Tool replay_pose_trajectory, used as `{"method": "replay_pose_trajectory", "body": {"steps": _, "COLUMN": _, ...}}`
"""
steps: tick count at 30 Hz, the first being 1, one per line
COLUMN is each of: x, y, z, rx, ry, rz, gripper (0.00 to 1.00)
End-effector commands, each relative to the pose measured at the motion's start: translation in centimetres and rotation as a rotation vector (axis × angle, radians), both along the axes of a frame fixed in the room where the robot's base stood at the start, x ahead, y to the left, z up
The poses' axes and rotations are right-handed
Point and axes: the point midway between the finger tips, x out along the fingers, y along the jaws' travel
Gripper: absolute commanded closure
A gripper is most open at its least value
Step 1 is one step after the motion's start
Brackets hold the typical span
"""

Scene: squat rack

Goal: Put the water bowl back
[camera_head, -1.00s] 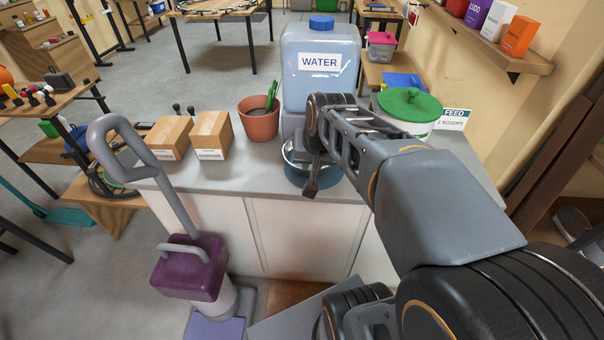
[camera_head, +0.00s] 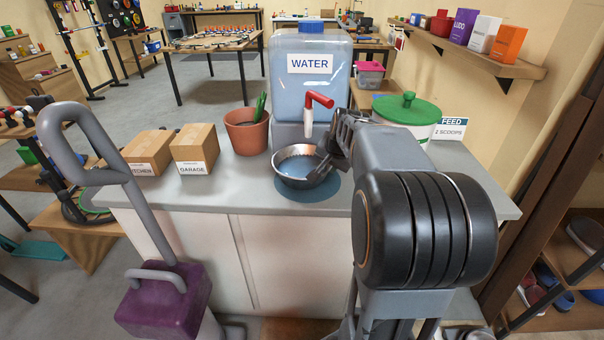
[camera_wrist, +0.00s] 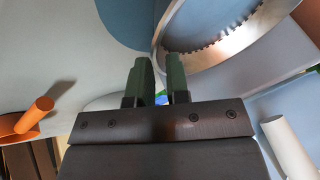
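The water bowl (camera_head: 296,170) is a shiny metal bowl with blue water inside. It is at the round blue mat (camera_head: 318,190) on the counter, below the red-handled tap, and looks slightly tilted. I cannot tell whether it touches the mat. My gripper (camera_head: 328,158) is at the bowl's right side. In the wrist view, the two dark green fingers of my gripper (camera_wrist: 160,75) stand close together, with the edge of the bowl (camera_wrist: 215,45) running between them. The fingers look shut on the rim. The blue mat (camera_wrist: 128,18) shows beyond.
The water tank (camera_head: 311,85) with its red tap (camera_head: 319,100) stands right behind the bowl. A terracotta pot (camera_head: 246,134) and two cardboard boxes (camera_head: 195,148) are to the left. A green-lidded feed tub (camera_head: 407,112) is to the right. The front counter strip is clear.

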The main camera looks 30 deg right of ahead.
Motion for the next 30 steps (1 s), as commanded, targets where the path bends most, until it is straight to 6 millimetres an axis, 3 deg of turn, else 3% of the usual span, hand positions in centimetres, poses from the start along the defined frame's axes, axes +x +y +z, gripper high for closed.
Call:
{"method": "replay_pose_trajectory", "body": {"steps": 8, "x": 0.6, "y": -0.1, "z": -1.3, "rx": 0.0, "ry": 0.001, "rz": 0.001, "gripper": 0.84}}
{"method": "replay_pose_trajectory", "body": {"steps": 16, "x": 2.3, "y": -0.2, "z": -4.4, "rx": 0.0, "ry": 0.002, "rz": 0.001, "gripper": 0.84}}
{"method": "replay_pose_trajectory", "body": {"steps": 24, "x": 2.6, "y": -0.3, "z": -4.8, "rx": -0.001, "ry": -0.001, "rz": 0.001, "gripper": 0.84}}
{"method": "replay_pose_trajectory", "body": {"steps": 30, "x": 2.6, "y": -0.3, "z": -4.8, "rx": -0.001, "ry": -0.001, "rz": 0.001, "gripper": 1.0}}
